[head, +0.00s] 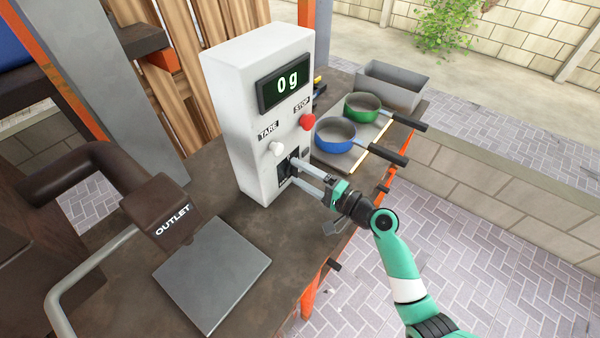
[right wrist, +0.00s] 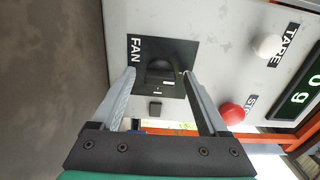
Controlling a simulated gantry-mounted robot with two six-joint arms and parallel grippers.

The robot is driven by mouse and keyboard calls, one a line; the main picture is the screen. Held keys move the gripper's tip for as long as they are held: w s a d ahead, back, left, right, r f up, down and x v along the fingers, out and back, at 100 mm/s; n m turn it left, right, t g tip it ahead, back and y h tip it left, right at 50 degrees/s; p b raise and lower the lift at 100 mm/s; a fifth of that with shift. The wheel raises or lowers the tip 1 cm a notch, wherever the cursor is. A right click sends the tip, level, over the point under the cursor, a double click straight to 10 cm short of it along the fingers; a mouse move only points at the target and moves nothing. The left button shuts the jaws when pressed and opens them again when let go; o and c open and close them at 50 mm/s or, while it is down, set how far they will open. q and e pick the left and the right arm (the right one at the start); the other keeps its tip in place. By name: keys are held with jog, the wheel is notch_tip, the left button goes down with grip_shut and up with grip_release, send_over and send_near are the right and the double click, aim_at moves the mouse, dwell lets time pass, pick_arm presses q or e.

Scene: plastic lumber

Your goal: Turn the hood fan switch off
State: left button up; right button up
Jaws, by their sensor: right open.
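The fan switch is a black panel (right wrist: 184,52) marked FAN on the front of a white control box (head: 232,110), below the white TARE knob (head: 276,148) and the red STOP button (head: 307,121). A dark switch piece (right wrist: 160,70) stands out of it in the right wrist view. My right gripper (right wrist: 158,76) is open, with one fingertip on each side of the switch piece. I cannot tell whether either finger touches it. In the head view my right gripper (head: 294,172) partly covers the panel. The switch's on or off position is unclear. My left gripper is not in view.
The box display (head: 284,81) reads 0 g. A brown OUTLET block (head: 160,212) and a grey plate (head: 212,275) are at the left front. Blue (head: 336,133) and green (head: 362,106) pans and a grey bin (head: 390,88) stand behind, to the right.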

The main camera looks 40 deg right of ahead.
jog(key=s, duration=0.3)
jog(key=s+d+p, duration=0.1)
jog(key=s, duration=0.3)
jog(key=s+p, duration=0.1)
jog(key=s, duration=0.3)
jog(key=shift+d, duration=0.3)
